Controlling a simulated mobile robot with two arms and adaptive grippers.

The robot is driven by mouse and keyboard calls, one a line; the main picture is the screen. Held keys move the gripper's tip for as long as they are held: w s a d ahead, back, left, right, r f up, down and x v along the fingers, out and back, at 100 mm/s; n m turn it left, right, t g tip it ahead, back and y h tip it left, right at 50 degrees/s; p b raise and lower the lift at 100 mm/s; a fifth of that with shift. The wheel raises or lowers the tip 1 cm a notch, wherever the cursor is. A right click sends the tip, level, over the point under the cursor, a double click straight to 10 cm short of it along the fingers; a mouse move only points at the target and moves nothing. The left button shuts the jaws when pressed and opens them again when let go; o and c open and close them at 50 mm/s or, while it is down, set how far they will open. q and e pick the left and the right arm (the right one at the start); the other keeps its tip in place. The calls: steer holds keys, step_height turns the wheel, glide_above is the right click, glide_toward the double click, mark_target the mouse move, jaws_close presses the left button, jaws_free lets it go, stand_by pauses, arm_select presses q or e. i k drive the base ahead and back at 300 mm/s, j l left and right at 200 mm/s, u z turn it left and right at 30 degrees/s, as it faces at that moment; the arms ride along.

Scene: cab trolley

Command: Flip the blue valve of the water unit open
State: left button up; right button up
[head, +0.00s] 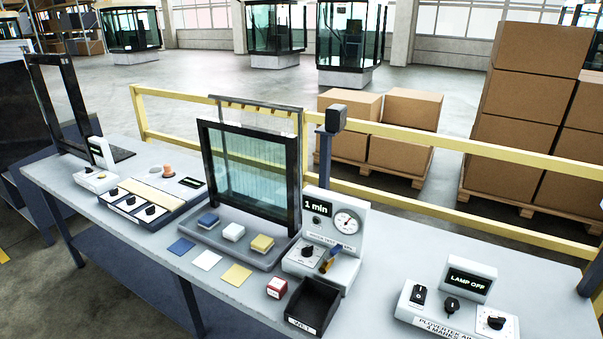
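A white unit (349,243) stands on the grey table right of the framed glass panel. It has a display reading "1 min", a round dial gauge (346,221) and a black knob (308,251). A small lever with a dark blue handle and some yellow, which looks like the blue valve (329,259), sits at the right of its lower front, tilted. Whether it is open or closed is too small to tell. The unit's label is not clearly readable. Neither of my grippers shows in the head view, and nothing touches the lever.
A black open bin (313,303) stands just in front of the unit, with a red and white block (277,287) beside it. The glass panel (250,172) rises to the left. A "LAMP OFF" control box (458,304) stands at right. Bare table lies between.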

mark_target(335, 250)
steer(key=i+j+z, duration=0.2)
steer(key=j, duration=0.2)
steer(key=j+z, duration=0.2)
steer(key=j, duration=0.2)
steer(key=j+z, duration=0.2)
steer(key=j, duration=0.25)
steer(key=i, duration=0.05)
